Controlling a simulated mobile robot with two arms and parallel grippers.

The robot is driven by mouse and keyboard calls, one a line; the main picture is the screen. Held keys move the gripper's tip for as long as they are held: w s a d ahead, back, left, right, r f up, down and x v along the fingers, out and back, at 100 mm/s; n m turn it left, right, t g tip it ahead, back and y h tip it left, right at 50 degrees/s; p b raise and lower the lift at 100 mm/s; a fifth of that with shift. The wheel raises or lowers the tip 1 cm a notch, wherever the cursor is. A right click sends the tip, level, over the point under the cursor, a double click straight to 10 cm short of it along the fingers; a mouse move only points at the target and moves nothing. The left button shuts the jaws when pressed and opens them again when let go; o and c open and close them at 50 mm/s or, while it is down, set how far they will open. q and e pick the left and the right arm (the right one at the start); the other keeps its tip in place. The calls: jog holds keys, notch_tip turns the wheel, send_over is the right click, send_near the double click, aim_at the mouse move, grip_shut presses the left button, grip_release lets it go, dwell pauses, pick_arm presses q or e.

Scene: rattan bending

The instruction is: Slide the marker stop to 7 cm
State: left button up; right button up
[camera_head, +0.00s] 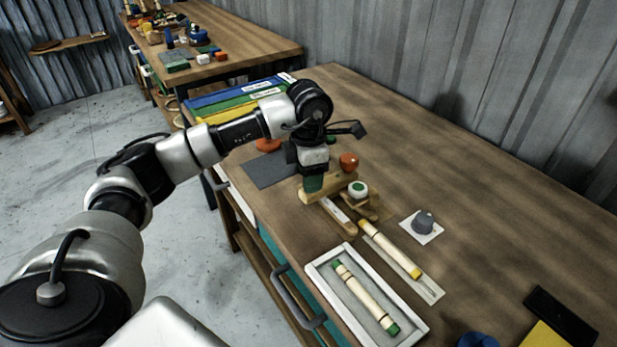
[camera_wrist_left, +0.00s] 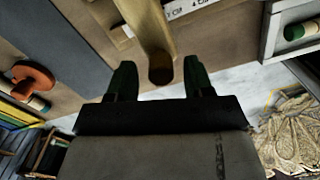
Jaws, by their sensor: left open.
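A pale wooden bar (camera_head: 339,187), which may be the marker stop, lies above a wooden piece with a white printed strip (camera_head: 338,211) on the bench. In the left wrist view the bar (camera_wrist_left: 150,32) points toward me, and its round end lies between the fingers with a gap on each side. Part of the printed strip (camera_wrist_left: 185,8) shows at the top, but the scale is cut off, so the stop's reading cannot be told. My left gripper (camera_head: 314,184), with green fingers, is open at the bar's left end; it also shows in the left wrist view (camera_wrist_left: 160,72).
A red-orange ball (camera_head: 348,161) and a white knob with a green top (camera_head: 357,189) stand close by. A grey knob (camera_head: 424,221), a yellow-ended stick (camera_head: 388,247) and a white tray (camera_head: 420,325) lie nearer the right. Binders (camera_head: 235,98) stand behind my arm. The bench's back is clear.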

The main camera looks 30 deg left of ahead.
pick_arm(q)
notch_tip(320, 180, up, 9)
jog(key=shift+r, duration=0.35)
jog(key=shift+s+d+f, duration=0.1)
jog(key=shift+s, duration=0.05)
dwell(0.3)
